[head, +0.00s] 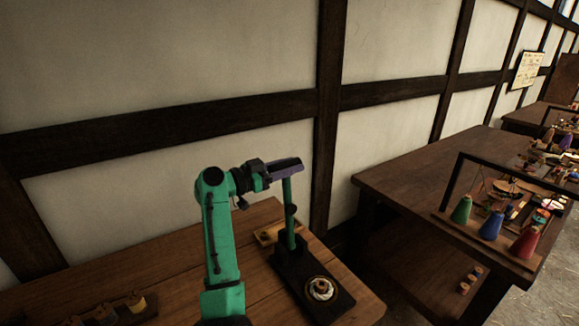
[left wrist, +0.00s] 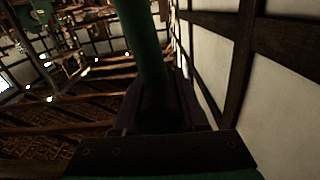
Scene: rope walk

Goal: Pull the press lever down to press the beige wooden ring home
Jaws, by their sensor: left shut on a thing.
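The press (head: 325,302) stands on the wooden bench with a long dark base. Its green lever (head: 290,222) points nearly straight up from the back of the base. My left gripper (head: 287,165) has dark purple fingers and is shut on the lever near its upper end. In the left wrist view the green lever (left wrist: 143,45) runs out from between the dark fingers. The beige wooden ring (head: 320,285) sits at the front of the press base, on a pale round piece. How far down the ring sits cannot be told. My right gripper is out of view.
A small wooden tray (head: 264,236) lies behind the press. Several small items stand at the bench's front left (head: 105,312). A plastered wall with dark beams rises close behind. A second table (head: 400,180) with coloured cones in a frame is at right.

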